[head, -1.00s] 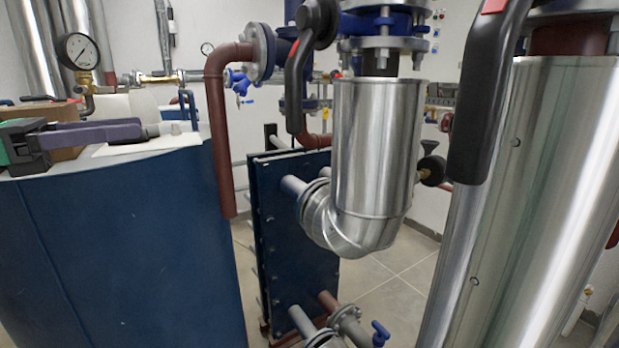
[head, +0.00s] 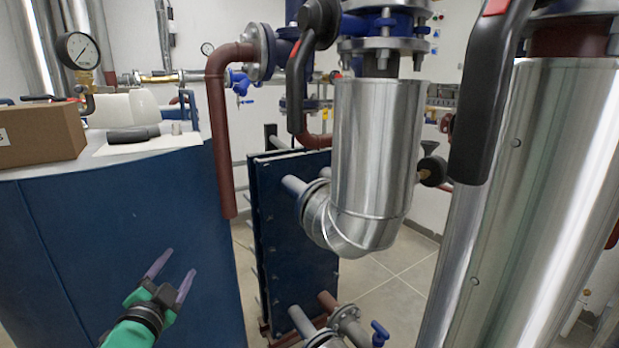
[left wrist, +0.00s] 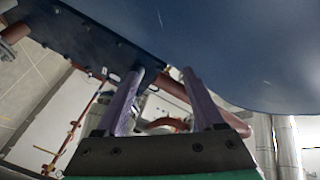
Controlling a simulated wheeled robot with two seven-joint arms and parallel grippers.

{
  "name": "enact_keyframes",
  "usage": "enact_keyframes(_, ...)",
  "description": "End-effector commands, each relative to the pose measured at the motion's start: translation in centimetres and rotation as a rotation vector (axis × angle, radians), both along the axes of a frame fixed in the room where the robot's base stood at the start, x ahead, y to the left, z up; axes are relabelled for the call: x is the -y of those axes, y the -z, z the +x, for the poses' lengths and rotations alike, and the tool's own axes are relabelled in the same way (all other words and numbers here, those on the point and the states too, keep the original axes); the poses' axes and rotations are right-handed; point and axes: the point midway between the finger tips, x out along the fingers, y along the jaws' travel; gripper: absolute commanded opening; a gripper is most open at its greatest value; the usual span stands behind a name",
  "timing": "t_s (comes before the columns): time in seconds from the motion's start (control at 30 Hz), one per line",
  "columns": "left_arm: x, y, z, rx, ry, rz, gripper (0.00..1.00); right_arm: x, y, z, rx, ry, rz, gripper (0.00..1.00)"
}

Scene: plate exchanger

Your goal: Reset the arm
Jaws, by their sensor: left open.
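My left gripper (head: 172,276) is low at the left of the head view, in front of the blue tank's side (head: 110,220). Its two purple fingers are apart with nothing between them. In the left wrist view the open fingers (left wrist: 160,95) point toward the blue surfaces and pipes, also empty. My right gripper is not in view.
On the tank's top are a cardboard box (head: 42,134), a dark-handled tool (head: 134,134) on a white sheet (head: 100,151) and a white container (head: 118,108). The blue plate exchanger (head: 292,240) and a silver insulated pipe (head: 378,150) stand to the right.

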Motion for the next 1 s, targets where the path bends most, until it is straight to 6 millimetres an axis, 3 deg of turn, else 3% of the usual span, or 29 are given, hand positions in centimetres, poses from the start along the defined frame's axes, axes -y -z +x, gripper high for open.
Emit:
enact_keyframes(0.03,0.0,4.2,-1.7,-0.131,-0.043,-0.109,0.7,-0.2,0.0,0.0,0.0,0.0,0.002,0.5)
enact_keyframes(0.1,0.2,9.4,-4.5,-0.311,-0.109,-0.244,0.7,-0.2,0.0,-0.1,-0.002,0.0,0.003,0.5)
enact_keyframes(0.2,0.8,14.9,-8.8,-0.523,-0.189,-0.383,0.7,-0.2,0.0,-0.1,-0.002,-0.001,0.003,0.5)
enact_keyframes(0.4,2.6,21.3,-16.6,-0.838,-0.308,-0.559,0.7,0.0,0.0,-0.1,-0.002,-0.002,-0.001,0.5)
enact_keyframes(0.63,4.8,24.9,-24.9,-1.132,-0.419,-0.692,0.7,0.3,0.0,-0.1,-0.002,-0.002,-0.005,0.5)
enact_keyframes(0.77,4.9,28.3,-24.2,-1.16,-0.431,-0.685,0.7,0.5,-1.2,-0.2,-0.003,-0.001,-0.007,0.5)
enact_keyframes(1.0,5.0,36.1,-24.4,-1.201,-0.442,-0.669,0.7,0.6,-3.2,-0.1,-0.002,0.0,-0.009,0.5)
